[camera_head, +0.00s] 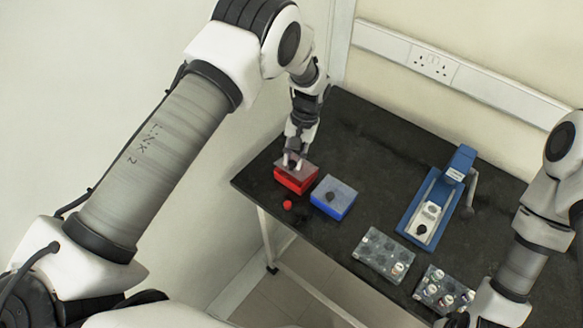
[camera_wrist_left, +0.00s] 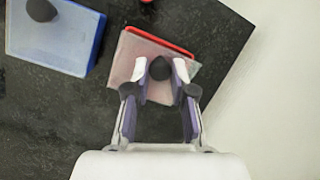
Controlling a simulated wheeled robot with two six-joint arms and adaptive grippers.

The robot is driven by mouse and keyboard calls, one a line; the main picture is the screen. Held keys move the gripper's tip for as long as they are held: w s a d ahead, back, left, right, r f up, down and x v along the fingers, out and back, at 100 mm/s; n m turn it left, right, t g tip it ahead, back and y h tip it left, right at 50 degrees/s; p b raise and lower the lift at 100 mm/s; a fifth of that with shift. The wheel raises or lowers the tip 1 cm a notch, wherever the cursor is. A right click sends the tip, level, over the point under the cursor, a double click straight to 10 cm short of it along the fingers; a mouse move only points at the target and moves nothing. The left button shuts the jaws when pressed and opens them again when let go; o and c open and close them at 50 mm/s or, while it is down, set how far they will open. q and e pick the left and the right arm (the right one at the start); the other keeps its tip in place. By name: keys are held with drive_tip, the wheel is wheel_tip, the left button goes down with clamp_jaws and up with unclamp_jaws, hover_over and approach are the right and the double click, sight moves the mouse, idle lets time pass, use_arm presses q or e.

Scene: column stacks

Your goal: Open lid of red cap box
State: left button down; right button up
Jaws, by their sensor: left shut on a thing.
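The red box (camera_head: 294,182) stands near the left edge of the black table, with a greyish see-through lid (camera_head: 310,168) over it. A dark round knob (camera_wrist_left: 160,68) sits on the lid. My left gripper (camera_head: 292,161) comes down from above and is shut on this knob; its fingers (camera_wrist_left: 160,70) lie on both sides of it in the left wrist view. There the lid (camera_wrist_left: 135,55) looks turned a little against the red rim (camera_wrist_left: 160,40). I cannot tell whether the lid is lifted clear of the box. My right gripper is not clearly visible.
A blue box (camera_head: 334,197) with a lid and dark knob stands just right of the red box. A small red cap (camera_head: 287,204) lies in front. Two clear racks (camera_head: 372,262) and a blue device (camera_head: 436,205) are farther right. The table's left edge is close.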

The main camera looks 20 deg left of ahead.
use_arm(q)
drive_tip(key=shift+w+d+r+g+y+b, duration=0.2)
drive_tip(key=shift+w+g+b, duration=0.35)
drive_tip(key=shift+b, duration=0.6)
drive_tip(key=shift+w+d+r+g+y+b, duration=0.1)
drive_tip(key=shift+w+g+y+b, duration=0.2)
drive_tip(key=shift+g+b, duration=0.65)
drive_tip(key=shift+w+r+b, duration=0.15)
drive_tip(key=shift+r+b, duration=0.15)
drive_tip(key=shift+b, duration=0.3)
drive_tip(key=c, duration=1)
unclamp_jaws()
drive_tip(key=shift+w+r, duration=0.1)
drive_tip(key=shift+v, duration=3.65)
